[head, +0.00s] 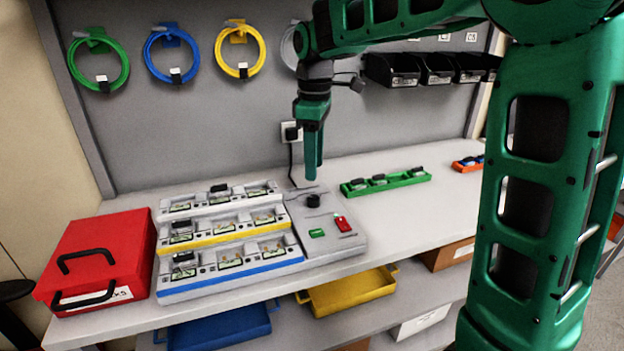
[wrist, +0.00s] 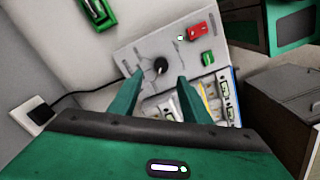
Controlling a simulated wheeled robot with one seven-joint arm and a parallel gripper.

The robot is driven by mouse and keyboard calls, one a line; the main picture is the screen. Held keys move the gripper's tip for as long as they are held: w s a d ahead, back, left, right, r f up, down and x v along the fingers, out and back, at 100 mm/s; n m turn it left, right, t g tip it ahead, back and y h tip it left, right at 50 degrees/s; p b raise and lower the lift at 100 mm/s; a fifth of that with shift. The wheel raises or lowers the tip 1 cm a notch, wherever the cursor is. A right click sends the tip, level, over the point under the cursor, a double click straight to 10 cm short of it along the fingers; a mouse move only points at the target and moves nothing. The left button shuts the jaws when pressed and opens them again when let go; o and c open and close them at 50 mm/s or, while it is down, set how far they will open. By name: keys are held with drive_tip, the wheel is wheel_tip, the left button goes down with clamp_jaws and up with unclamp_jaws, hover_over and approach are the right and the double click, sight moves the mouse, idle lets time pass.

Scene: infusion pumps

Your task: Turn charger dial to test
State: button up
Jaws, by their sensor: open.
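The charger dial (head: 313,200) is a black round knob on the grey charger panel (head: 335,246), right of the tiered charging bays. My green gripper (head: 313,172) hangs above the back of the panel, pointing down, with its tips close to the dial in the head view. In the wrist view the dial (wrist: 160,66) shows beyond and between the two open fingers (wrist: 160,80), apart from them. The gripper is empty. The panel also has a green button (head: 317,233) and a red switch (head: 343,224). The dial's markings are too small to read.
Charging bays (head: 222,236) with several slots stand left of the panel, beside a red case (head: 98,262). A green rack (head: 386,182) lies to the right. A cable runs from the wall outlet (head: 291,132) behind my gripper.

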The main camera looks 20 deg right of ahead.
wheel_tip(320, 180, up, 2)
drive_tip(key=shift+r, duration=0.1)
idle(0.4)
drive_tip(key=s+d+f+m, duration=0.4)
drive_tip(key=s+d+m, duration=0.1)
drive_tip(key=s, duration=0.5)
drive_tip(key=s+d+f+m, duration=0.4)
drive_tip(key=s+d+m, duration=0.2)
drive_tip(key=s, duration=0.5)
drive_tip(key=s+d+f+m, duration=0.4)
drive_tip(key=s+d+m, duration=0.2)
drive_tip(key=s, duration=0.4)
drive_tip(key=shift+s+d+m, duration=0.2)
drive_tip(key=shift+s+m, duration=0.2)
drive_tip(key=shift+f, duration=0.1)
